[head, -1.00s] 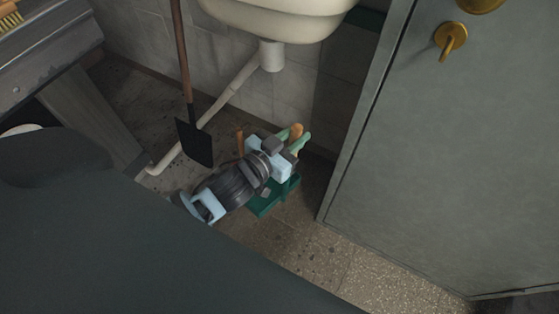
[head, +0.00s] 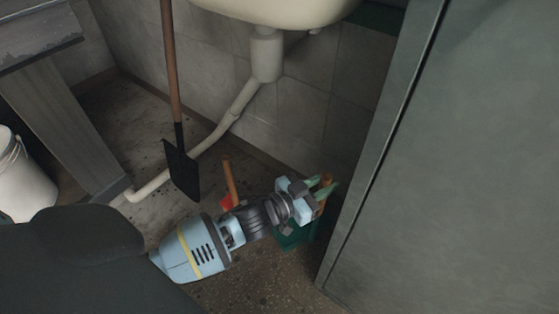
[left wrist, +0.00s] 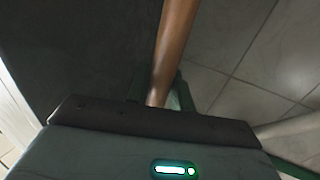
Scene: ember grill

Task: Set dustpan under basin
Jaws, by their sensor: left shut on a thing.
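The cream basin (head: 275,9) hangs on the tiled wall at the top of the head view, with its drain pipe below. My left gripper (head: 322,186) is low in front of that wall, beside the grey door. It is shut on the brown handle of the green dustpan (head: 292,241). The handle (left wrist: 172,50) runs between the fingers in the left wrist view. The dustpan's pan shows below the gripper, partly hidden by it; I cannot tell whether it touches the floor. My right gripper is not in view.
A black shovel (head: 182,172) stands by the drain pipe (head: 237,108). A red tool with a wooden handle (head: 231,183) is left of my gripper. The grey door (head: 450,170) closes off the right. A white bucket (head: 22,183) stands at left. Speckled floor is free in front.

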